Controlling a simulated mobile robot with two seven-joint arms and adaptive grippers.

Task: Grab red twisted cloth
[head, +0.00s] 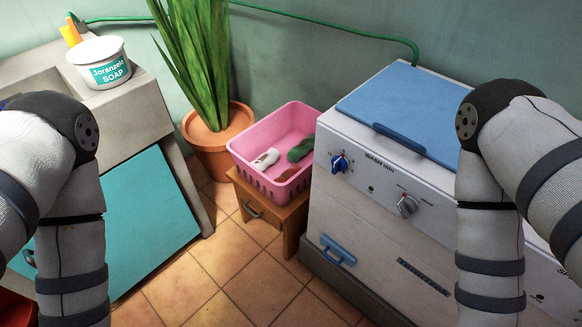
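A pink plastic basket (248,157) stands on a small wooden stool with a drawer in the middle of the head view. Inside it lies a reddish-brown cloth (287,176), low at the right front and partly hidden by the basket wall. Its twist is too small to make out. A green cloth (300,149) lies behind it and a white item (264,159) lies to its left. My two arms come in from the left and right sides and hang down, well apart from the basket. Both grippers are below the picture edge.
The white washing machine (376,185) with a blue lid stands close to the basket's right. A potted plant (215,132) stands behind left. A concrete sink counter holds a soap tub (100,66), with a teal door (125,215) below. The tiled floor (225,270) in front is clear.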

